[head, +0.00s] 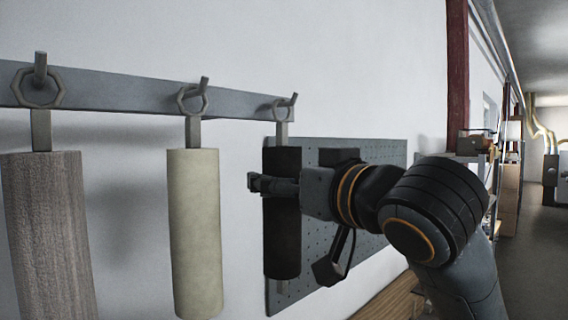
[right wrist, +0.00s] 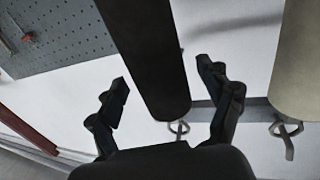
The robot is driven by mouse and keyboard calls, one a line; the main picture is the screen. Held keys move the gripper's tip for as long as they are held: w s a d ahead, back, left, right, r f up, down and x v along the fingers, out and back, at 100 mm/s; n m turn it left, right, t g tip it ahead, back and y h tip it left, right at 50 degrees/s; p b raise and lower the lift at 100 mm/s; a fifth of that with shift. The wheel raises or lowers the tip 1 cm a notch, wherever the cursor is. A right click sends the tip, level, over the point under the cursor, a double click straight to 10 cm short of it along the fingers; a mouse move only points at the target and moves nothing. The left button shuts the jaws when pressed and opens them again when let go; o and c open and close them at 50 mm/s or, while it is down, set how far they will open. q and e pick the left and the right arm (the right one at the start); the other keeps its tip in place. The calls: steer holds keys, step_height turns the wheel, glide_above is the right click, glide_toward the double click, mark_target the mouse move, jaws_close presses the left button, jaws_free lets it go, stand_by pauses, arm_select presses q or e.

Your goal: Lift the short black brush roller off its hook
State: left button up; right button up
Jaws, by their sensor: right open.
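The short black brush roller (head: 282,235) hangs upright by a ring from the rightmost hook (head: 287,101) of the wall rail. My right gripper (head: 258,183) is in front of its upper half and covers part of it. In the right wrist view the black roller (right wrist: 150,55) lies between the two spread fingers of my right gripper (right wrist: 162,75), with a gap visible on each side. Its ring (right wrist: 178,128) shows beyond its end, on the hook. I cannot tell how deep the roller sits between the fingers. My left gripper is not in view.
A pale cream roller (head: 195,235) and a brown-grey roller (head: 48,240) hang to the left on the grey rail (head: 120,96). A grey perforated board (head: 340,240) is on the wall behind the black roller. Shelves stand farther right, beside an open floor.

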steer(key=shift+w+a, duration=0.3)
steer(key=shift+w, duration=0.25)
steer(key=c, duration=1.3)
steer(key=o, duration=0.5)
steer(key=c, duration=0.6)
steer(key=shift+r, duration=0.15)
steer(key=shift+r+p, duration=0.1)
steer(key=shift+p, duration=0.2)
steer(key=shift+r+p, duration=0.5)
steer(key=shift+r, duration=0.15)
